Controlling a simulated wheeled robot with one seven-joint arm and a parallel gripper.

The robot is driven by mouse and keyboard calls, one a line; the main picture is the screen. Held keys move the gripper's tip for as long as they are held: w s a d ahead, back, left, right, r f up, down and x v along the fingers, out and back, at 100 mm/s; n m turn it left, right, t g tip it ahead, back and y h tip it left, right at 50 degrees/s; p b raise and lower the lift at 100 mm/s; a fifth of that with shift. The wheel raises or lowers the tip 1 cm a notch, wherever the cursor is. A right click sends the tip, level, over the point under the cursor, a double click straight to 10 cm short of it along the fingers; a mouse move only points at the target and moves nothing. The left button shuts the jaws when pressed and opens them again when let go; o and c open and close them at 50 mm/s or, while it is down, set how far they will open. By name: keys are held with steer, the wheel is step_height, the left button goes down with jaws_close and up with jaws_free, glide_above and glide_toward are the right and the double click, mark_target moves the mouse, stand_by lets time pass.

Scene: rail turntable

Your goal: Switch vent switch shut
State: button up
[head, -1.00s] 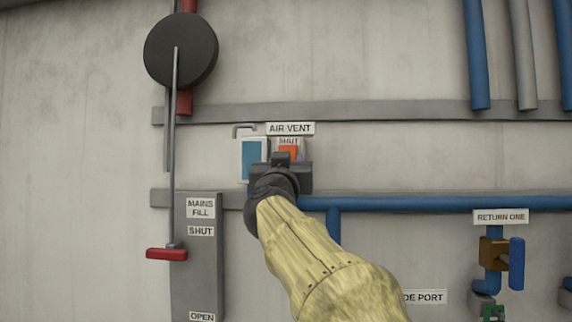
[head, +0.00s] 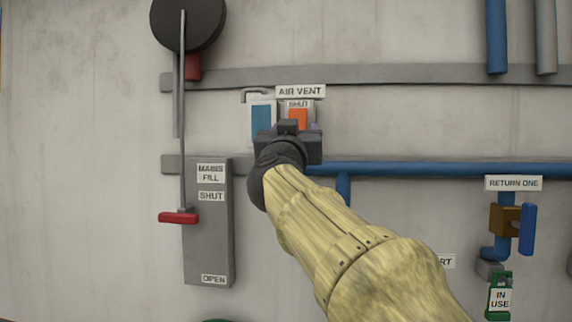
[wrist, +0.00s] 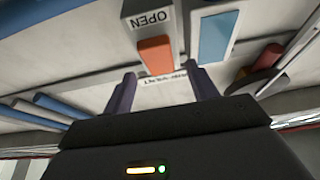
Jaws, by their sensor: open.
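The air vent switch shows an orange rocker (head: 299,117) in a grey box with a SHUT label above it, under the AIR VENT sign (head: 300,91). My gripper (head: 288,127) is in front of the switch's lower part and hides it. In the wrist view, which is upside down, the orange rocker (wrist: 156,56) sits beside an OPEN label (wrist: 150,18). My gripper (wrist: 163,84) is open there, its two dark fingers apart with nothing between them. I cannot tell whether a finger touches the switch.
A blue-faced panel (head: 261,120) is close on the left of the switch. The mains fill lever's red handle (head: 179,217) is at lower left. A blue pipe (head: 430,169) runs to the right below the switch. A RETURN ONE valve (head: 507,220) stands at lower right.

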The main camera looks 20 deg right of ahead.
steer(key=b+v, duration=1)
steer(key=v, duration=0.4)
steer(key=shift+d, duration=0.1)
